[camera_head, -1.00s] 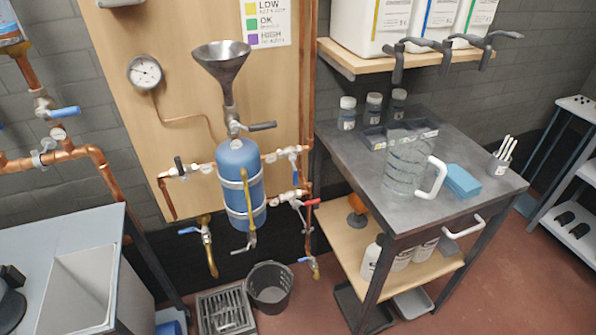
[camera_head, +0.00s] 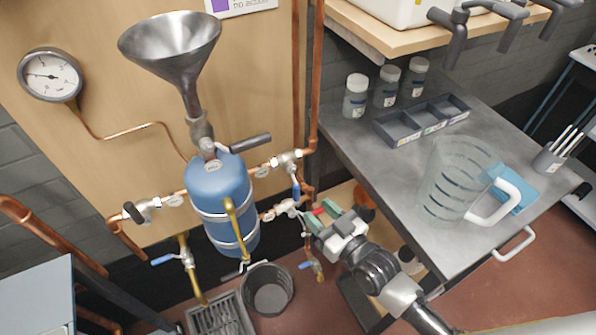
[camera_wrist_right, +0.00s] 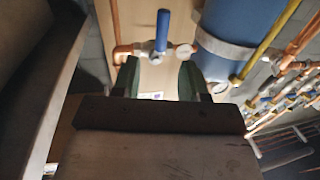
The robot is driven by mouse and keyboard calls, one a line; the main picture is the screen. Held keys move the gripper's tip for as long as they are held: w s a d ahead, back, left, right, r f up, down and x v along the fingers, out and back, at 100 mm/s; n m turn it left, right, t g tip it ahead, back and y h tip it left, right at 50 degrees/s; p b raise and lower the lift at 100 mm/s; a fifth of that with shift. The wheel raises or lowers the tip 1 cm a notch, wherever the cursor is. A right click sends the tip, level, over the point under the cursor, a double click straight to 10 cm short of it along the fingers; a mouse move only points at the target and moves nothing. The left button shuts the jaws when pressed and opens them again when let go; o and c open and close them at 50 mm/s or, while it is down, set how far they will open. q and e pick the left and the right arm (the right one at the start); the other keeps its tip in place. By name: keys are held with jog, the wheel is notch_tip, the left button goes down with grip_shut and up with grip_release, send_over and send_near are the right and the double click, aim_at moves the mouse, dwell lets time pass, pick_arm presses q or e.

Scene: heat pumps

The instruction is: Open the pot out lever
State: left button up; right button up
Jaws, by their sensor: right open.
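The blue pot (camera_head: 218,195) hangs on the wooden board under a metal funnel (camera_head: 170,50), with valves on the pipes around it. No label shows which lever is the pot out lever. Right of the pot, a blue lever (camera_head: 296,188) hangs down from the upper valve. A red lever (camera_head: 319,211) sits at the lower valve, partly hidden by my right gripper (camera_head: 321,213). That gripper is open, its green fingertips close by these levers. In the right wrist view, a blue lever (camera_wrist_right: 162,32) lies beyond the gap between the open fingers (camera_wrist_right: 160,78). My left gripper is not in view.
A grey table (camera_head: 400,170) with a glass jug (camera_head: 450,175) and an open grey organiser (camera_head: 400,129) stands right of my right arm. A black bucket (camera_head: 268,290) and a floor grate (camera_head: 215,316) lie below the pot. A black lever (camera_head: 250,143) juts right under the funnel.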

aim_at(299, 193)
jog(key=x, duration=0.4)
jog(key=shift+a+r, duration=0.1)
jog(key=shift+a, duration=0.05)
jog(key=x, duration=0.4)
jog(key=shift+w+a, duration=0.1)
jog(key=shift+w, duration=0.1)
jog(key=shift+x, duration=0.8)
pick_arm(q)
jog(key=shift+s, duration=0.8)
pick_arm(e)
grip_shut()
